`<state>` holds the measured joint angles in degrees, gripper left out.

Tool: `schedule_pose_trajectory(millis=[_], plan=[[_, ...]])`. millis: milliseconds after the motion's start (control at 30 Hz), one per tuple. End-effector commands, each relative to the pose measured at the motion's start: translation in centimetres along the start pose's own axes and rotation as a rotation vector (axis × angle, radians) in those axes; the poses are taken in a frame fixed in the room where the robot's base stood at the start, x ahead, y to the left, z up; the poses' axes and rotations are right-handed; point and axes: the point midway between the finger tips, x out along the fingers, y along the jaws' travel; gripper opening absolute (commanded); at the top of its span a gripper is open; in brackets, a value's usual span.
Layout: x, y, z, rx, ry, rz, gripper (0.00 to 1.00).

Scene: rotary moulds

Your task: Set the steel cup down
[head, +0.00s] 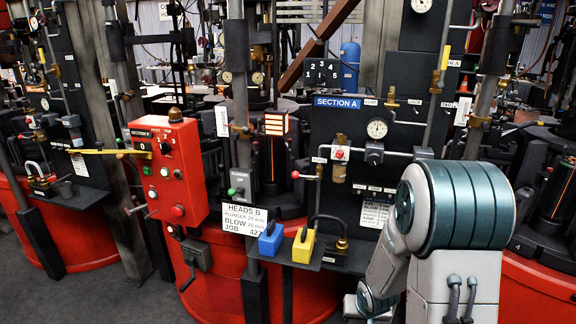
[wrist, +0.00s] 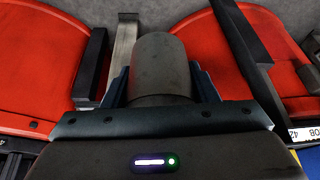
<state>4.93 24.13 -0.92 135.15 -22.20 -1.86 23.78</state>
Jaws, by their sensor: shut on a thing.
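The steel cup (wrist: 160,62) is a plain dark grey cylinder in the middle of the wrist view. My gripper (wrist: 161,88) is shut on it, with one bluish finger on each side of the cup. The cup is held off any surface that I can make out, with red machine bases and grey floor behind it. In the head view my arm fills the lower right, and I cannot make out the held cup there.
A red control box (head: 168,172) and a white card (head: 245,220) stand left of the shelf. Upright posts and pipes crowd the area. Floor is open at the lower left.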

Motion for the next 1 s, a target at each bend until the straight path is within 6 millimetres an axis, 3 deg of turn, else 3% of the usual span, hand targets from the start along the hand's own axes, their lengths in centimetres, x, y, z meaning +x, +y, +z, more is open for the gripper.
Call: schedule_pose_trajectory(millis=[100,267,667,767,1000], plan=[[0.8,-2.2,0.1,-0.062,-0.002,-0.018,0.29],[1.4,-3.7,0.3,-0.108,-0.001,-0.029,0.29],[2.1,-4.1,0.6,-0.119,-0.003,-0.035,0.29],[3.6,-4.2,1.6,-0.117,-0.009,-0.04,0.29],[9.0,-4.2,5.5,-0.112,-0.016,-0.047,0.29]])
